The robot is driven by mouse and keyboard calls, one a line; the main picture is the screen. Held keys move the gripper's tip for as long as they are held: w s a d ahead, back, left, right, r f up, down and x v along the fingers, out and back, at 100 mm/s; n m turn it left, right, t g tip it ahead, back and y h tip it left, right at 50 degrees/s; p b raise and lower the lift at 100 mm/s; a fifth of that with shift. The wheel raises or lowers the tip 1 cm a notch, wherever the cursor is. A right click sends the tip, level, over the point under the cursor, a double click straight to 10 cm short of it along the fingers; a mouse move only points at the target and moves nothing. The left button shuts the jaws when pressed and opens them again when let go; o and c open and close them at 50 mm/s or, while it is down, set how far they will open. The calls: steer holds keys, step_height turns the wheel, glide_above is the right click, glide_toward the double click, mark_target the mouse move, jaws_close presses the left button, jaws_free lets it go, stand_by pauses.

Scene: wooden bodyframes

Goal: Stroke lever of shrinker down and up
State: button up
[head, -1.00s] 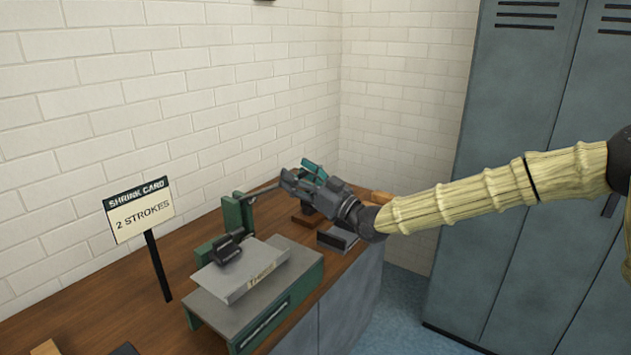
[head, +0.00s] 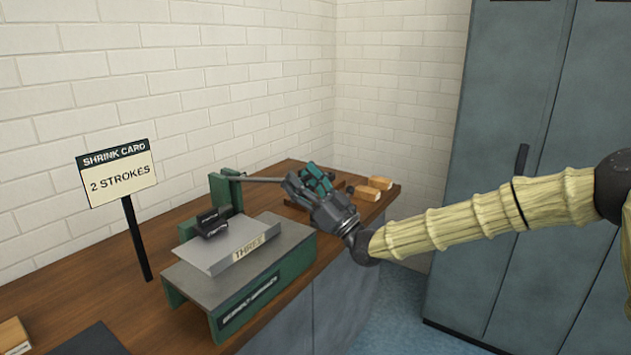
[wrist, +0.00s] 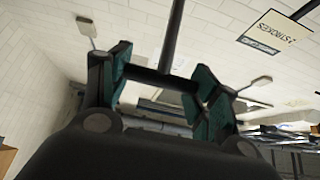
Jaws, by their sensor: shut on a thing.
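The shrinker (head: 192,281) is a green and grey bench machine on the wooden bench. Its green post (head: 222,192) stands at the back, and a thin grey lever (head: 262,180) runs from its top to the right, close to level. My gripper (head: 305,180), with teal fingers, is shut on the outer end of the lever. In the wrist view the lever (wrist: 173,38) runs up from between the gripper's fingers (wrist: 160,82), ending in a dark crosswise grip.
A sign (head: 117,172) reading "SHRINK CARD 2 STROKES" stands on a post at left. Wooden blocks (head: 368,192) lie on the bench (head: 90,275) behind my gripper. A white brick wall is behind, and grey lockers (head: 530,90) stand at right.

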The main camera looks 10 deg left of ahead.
steer(key=shift+s+f+b, duration=0.2)
steer(key=shift+f+b, duration=0.65)
steer(key=shift+f, duration=0.65)
steer(key=shift+d+f, duration=0.1)
steer(key=shift+f, duration=0.1)
steer(key=o, duration=1.5)
steer(key=shift+w, duration=0.1)
steer(key=shift+r, duration=0.1)
steer(key=shift+r, duration=0.1)
steer(key=shift+d, duration=0.15)
steer(key=v, duration=1.2)
